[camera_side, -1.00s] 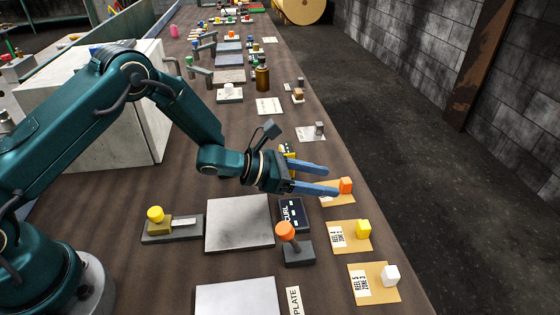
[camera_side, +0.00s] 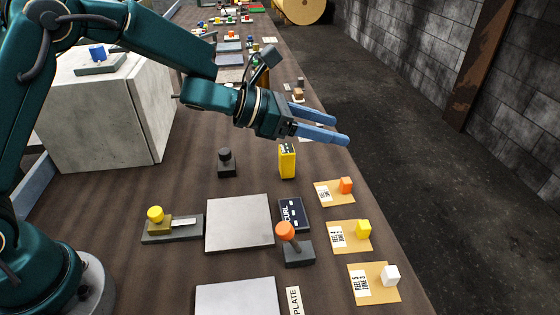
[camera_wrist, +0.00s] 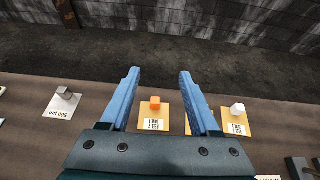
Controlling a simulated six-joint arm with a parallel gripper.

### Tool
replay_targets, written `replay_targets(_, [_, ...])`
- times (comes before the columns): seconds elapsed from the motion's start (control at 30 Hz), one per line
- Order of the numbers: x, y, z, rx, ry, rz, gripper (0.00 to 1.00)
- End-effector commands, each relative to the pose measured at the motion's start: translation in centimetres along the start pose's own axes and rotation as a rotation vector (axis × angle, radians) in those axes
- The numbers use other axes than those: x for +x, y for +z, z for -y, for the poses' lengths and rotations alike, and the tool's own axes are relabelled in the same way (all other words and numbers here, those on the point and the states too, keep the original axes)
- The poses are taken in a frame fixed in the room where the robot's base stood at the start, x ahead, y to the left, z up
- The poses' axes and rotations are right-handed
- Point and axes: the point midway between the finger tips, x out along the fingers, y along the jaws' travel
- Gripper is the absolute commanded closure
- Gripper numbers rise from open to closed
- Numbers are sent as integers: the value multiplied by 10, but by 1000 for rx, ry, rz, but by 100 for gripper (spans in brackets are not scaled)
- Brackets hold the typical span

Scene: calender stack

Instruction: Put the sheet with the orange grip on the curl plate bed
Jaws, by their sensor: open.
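The tan sheet (camera_side: 332,200) with the orange block grip (camera_side: 346,185) lies flat near the right table edge. It also shows between my fingers in the wrist view, with its orange grip (camera_wrist: 155,103) and tan paper (camera_wrist: 145,112). The wrist view (camera_wrist: 160,72) shows nothing between the fingertips.
Sheets with a yellow grip (camera_side: 363,228) and a white grip (camera_side: 390,275) lie nearer the camera. A yellow box (camera_side: 287,160) and a black-knobbed block (camera_side: 226,165) stand behind the plate. Another grey plate (camera_side: 237,298) lies in front.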

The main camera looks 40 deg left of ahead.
Motion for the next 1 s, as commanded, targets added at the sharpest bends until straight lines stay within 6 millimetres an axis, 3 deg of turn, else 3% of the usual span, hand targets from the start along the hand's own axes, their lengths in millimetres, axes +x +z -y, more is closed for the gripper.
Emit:
replay_targets(0.17, [-3,17,-8,-85,50,20,38])
replay_targets(0.57, [-2,32,-53,-608,296,121,38])
replay_targets(0.67, [-4,30,-67,-822,376,153,38])
replay_targets(0.8, [-8,20,-82,-1233,503,199,38])
replay_targets(1.0, [-9,-1,-76,-1880,629,224,38])
